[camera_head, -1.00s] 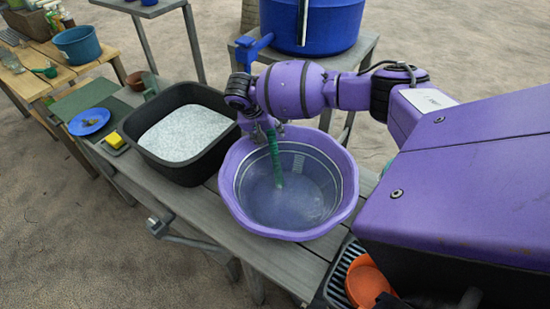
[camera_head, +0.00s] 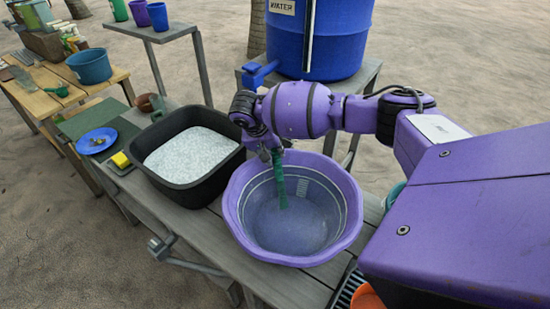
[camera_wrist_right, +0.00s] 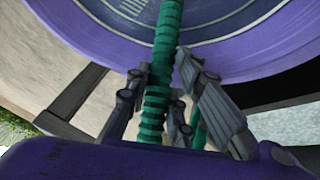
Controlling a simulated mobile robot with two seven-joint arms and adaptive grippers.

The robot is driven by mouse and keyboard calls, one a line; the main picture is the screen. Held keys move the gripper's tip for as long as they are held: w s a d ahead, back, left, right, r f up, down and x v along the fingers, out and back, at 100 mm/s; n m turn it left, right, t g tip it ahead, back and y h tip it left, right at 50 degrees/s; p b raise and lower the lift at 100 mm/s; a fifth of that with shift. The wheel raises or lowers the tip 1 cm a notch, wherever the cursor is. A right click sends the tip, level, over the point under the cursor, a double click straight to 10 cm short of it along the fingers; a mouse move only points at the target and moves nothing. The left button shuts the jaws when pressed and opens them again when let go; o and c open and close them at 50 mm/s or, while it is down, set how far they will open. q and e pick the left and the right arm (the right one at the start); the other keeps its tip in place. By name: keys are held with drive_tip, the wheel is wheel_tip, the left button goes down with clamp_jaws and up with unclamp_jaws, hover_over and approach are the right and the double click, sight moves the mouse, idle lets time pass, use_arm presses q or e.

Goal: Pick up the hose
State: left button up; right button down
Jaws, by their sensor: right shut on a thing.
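The green ribbed hose (camera_head: 279,180) hangs down over the purple basin (camera_head: 345,232) in the head view, its lower end inside the rim. My right gripper (camera_head: 270,152) is at the hose's upper part, above the basin's far rim. In the right wrist view the hose (camera_wrist_right: 165,50) runs between the fingers of my right gripper (camera_wrist_right: 168,95), which are closed around it. A second stretch of green hose shows beside the right finger. Whether the hose's lower end touches the basin floor I cannot tell. My left gripper is out of view.
A black tub (camera_head: 168,180) of white granules stands left of the basin on the grey bench (camera_head: 285,285). A blue water barrel (camera_head: 345,40) with a blue tap (camera_head: 258,75) stands behind. A yellow sponge (camera_head: 121,160) and blue plate (camera_head: 97,141) lie farther left.

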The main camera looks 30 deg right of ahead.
drive_tip(key=s+a+r+p, duration=0.1)
drive_tip(key=s+a+r, duration=0.7)
drive_tip(key=a+r, duration=0.35)
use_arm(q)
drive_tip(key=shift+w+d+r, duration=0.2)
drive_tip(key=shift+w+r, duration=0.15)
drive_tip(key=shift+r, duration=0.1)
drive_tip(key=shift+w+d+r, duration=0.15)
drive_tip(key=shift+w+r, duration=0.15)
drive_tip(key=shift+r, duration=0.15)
use_arm(e)
drive_tip(key=w+d+r, duration=0.2)
drive_tip(key=w+r, duration=0.2)
drive_tip(key=r, duration=0.4)
drive_tip(key=shift+w, duration=0.2)
